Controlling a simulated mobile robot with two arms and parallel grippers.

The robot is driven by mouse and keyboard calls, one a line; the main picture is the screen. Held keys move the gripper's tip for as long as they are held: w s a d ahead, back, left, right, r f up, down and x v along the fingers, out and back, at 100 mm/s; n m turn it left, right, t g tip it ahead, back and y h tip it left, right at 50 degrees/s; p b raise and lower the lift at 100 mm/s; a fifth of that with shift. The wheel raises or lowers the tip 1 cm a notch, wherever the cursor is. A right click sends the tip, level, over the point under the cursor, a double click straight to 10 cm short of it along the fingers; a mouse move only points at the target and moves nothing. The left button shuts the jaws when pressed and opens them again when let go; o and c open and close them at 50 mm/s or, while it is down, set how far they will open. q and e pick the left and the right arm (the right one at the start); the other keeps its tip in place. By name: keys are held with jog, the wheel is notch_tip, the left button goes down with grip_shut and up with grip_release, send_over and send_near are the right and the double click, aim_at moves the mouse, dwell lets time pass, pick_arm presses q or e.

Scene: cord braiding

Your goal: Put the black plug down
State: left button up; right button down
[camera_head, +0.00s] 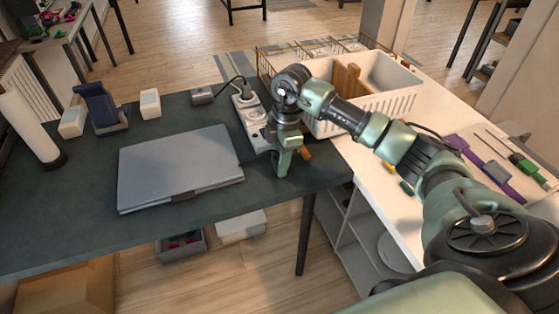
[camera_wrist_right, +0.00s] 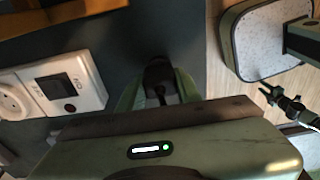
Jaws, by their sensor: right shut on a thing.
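My right gripper (camera_head: 285,168) points down over the right part of the dark table, just right of the white power strip (camera_head: 251,124). In the right wrist view my gripper (camera_wrist_right: 157,92) is shut on the black plug (camera_wrist_right: 158,76), a small dark shape between the green fingers. The plug is hidden in the head view. I cannot tell whether it touches the tabletop. The power strip's switch and a socket also show at the left of the wrist view (camera_wrist_right: 66,83). My left gripper is not in view.
A grey closed laptop (camera_head: 180,165) lies left of the strip. A grey adapter box (camera_head: 203,95) with a black cord sits behind. A white crate (camera_head: 375,85) stands at the right on a white counter (camera_head: 358,165). Bare dark tabletop (camera_head: 265,185) lies near the front edge.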

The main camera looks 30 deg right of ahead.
jog(key=c, duration=1)
grip_release()
jog(key=shift+f, duration=0.1)
jog(key=shift+o, duration=0.2)
notch_tip(320, 180, up, 12)
jog(key=d, duration=0.1)
jog(key=shift+s+d, duration=0.2)
